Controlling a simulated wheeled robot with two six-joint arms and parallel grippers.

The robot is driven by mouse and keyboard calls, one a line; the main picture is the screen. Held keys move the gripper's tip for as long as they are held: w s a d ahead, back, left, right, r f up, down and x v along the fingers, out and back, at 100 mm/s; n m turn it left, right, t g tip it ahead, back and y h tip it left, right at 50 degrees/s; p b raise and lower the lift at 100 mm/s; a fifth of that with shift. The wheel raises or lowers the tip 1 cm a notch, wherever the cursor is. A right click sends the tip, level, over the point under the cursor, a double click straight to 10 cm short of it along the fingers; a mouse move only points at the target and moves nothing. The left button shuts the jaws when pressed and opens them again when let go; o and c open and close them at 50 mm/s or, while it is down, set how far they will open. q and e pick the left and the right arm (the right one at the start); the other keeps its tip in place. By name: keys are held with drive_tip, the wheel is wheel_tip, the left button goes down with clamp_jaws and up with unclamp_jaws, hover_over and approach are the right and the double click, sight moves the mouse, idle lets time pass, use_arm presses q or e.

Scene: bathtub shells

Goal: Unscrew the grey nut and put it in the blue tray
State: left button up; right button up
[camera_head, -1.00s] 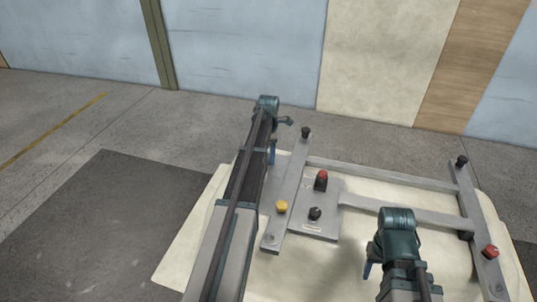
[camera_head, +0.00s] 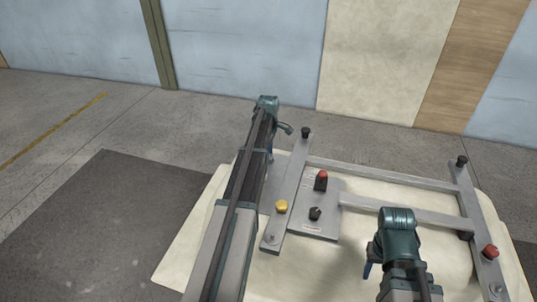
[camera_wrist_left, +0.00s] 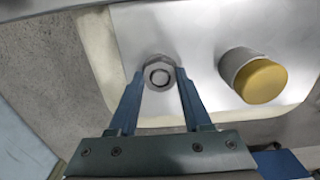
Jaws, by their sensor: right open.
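The grey nut (camera_wrist_left: 159,63) shows in the left wrist view, a hex ring around a round stud, on a flat grey plate (camera_wrist_left: 185,25). My left gripper (camera_wrist_left: 160,76) has its two blue fingers on either side of the nut, close against it, and looks shut on it. In the head view the left arm hides the nut and most of that gripper. My right gripper (camera_head: 369,269) hangs at the lower right of the head view, mostly hidden behind its wrist, open.
A yellow-capped knob (camera_wrist_left: 262,80) stands right of the nut; it also shows in the head view (camera_head: 281,207). The grey frame (camera_head: 380,176) carries a red-topped post (camera_head: 321,180), a black knob (camera_head: 315,214) and a red knob (camera_head: 490,252). Open floor lies left.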

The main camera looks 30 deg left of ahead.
use_arm(q)
clamp_jaws()
drive_tip(key=n, duration=0.6)
drive_tip(key=shift+n, duration=0.4)
drive_tip(key=n, duration=0.6)
drive_tip(key=shift+n, duration=0.3)
drive_tip(key=o, duration=0.8)
unclamp_jaws()
drive_tip(key=shift+c, duration=0.9)
